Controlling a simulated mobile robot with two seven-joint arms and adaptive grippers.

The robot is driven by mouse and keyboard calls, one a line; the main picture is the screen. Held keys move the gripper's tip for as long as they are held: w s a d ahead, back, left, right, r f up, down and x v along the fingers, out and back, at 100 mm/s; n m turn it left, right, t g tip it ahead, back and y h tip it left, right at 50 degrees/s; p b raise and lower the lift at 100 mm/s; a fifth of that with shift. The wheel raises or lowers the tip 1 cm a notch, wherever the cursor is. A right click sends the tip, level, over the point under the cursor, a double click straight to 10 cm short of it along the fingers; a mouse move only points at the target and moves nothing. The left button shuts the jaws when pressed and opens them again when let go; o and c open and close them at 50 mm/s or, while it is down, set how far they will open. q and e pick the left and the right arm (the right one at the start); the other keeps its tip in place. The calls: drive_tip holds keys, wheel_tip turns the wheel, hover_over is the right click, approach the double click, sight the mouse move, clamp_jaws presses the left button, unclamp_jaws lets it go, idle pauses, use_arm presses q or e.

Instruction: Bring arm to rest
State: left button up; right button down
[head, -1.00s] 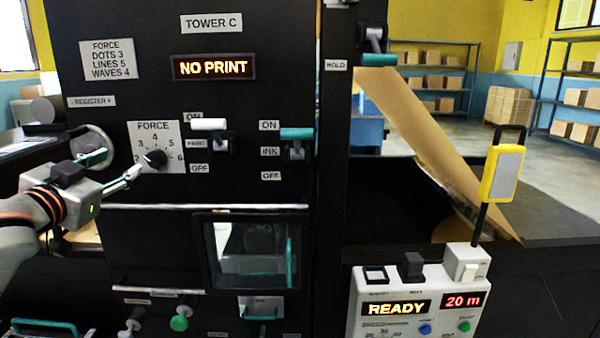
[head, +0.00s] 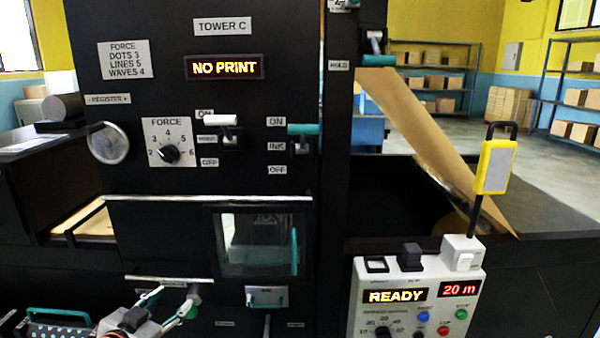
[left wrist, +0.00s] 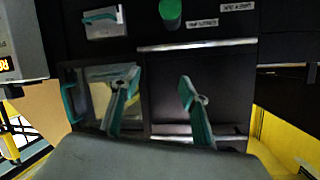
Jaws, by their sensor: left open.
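My left gripper (head: 170,303) is low at the bottom left of the head view, in front of the lower part of the black Tower C panel (head: 150,225). Its fingers are apart with nothing between them. In the left wrist view the two teal-padded fingers (left wrist: 158,100) stand apart before the dark panel. The FORCE knob (head: 169,153) and its dial plate are above the gripper, clear of it. My right gripper is not in view.
The panel carries a NO PRINT display (head: 224,67), a register wheel (head: 108,144), and levers marked PRINT (head: 220,126) and INK (head: 302,132). A control box (head: 415,300) reading READY and 20 m stands at right. A brown paper web (head: 420,135) slants behind it.

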use_arm(q)
drive_tip(key=s+d+f+g, duration=0.2)
drive_tip(key=s+d+f, duration=0.2)
drive_tip(key=s+f, duration=0.9)
drive_tip(key=s+d+f+g, duration=0.1)
drive_tip(key=s+d+f, duration=0.3)
drive_tip(key=s+f, duration=0.9)
wheel_tip(320, 180, down, 4)
drive_tip(key=shift+s+f+n+g, duration=0.1)
drive_tip(key=shift+s+n+g, duration=0.3)
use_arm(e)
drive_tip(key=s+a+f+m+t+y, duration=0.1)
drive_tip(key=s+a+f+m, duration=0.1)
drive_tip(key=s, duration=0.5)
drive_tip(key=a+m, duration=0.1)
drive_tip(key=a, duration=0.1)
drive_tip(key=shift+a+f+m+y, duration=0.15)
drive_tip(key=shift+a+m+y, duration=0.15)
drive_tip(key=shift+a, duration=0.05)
use_arm(q)
drive_tip(key=shift+c, duration=0.3)
